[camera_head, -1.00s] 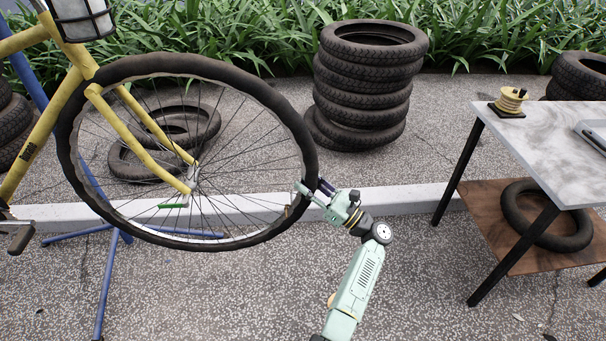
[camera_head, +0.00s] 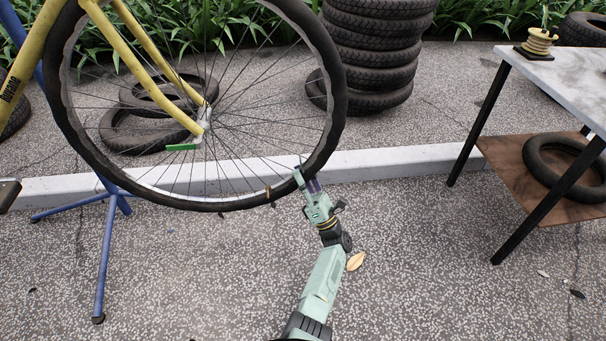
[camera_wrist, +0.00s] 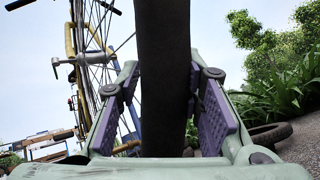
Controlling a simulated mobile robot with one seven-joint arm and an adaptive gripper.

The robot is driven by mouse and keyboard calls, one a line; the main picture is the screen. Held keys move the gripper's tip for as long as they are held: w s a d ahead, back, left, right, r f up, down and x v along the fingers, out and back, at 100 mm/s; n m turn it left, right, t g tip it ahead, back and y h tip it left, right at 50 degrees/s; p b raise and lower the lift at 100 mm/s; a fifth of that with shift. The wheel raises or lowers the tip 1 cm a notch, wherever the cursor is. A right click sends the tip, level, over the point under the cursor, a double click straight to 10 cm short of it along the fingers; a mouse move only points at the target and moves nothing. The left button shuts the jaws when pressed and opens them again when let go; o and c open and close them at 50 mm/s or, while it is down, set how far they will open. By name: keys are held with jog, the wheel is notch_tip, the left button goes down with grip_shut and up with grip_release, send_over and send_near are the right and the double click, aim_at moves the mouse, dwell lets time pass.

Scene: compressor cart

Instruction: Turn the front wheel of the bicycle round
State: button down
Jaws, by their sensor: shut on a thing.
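The bicycle's front wheel (camera_head: 336,95) has a black tyre and thin spokes, and hangs clear of the ground in the yellow fork (camera_head: 160,82). Its hub (camera_head: 204,124) is left of my gripper, with a small green strip (camera_head: 181,147) beside it. My gripper (camera_head: 308,182) is at the wheel's lower right rim, shut on the tyre. In the wrist view the tyre (camera_wrist: 163,60) runs upright between my two fingers with purple pads (camera_wrist: 165,112). The pads' contact with the tyre is partly hidden there.
A blue stand (camera_head: 103,250) is below the bicycle at left. A low kerb (camera_head: 400,157) runs behind the wheel. A tyre stack (camera_head: 375,55) stands behind right. A table (camera_head: 575,80) with a lower shelf (camera_head: 510,165) is at right.

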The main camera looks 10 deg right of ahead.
jog(key=shift+a+f, duration=0.15)
jog(key=shift+w, duration=0.1)
jog(key=c, duration=1.1)
grip_release()
jog(key=v, duration=1.2)
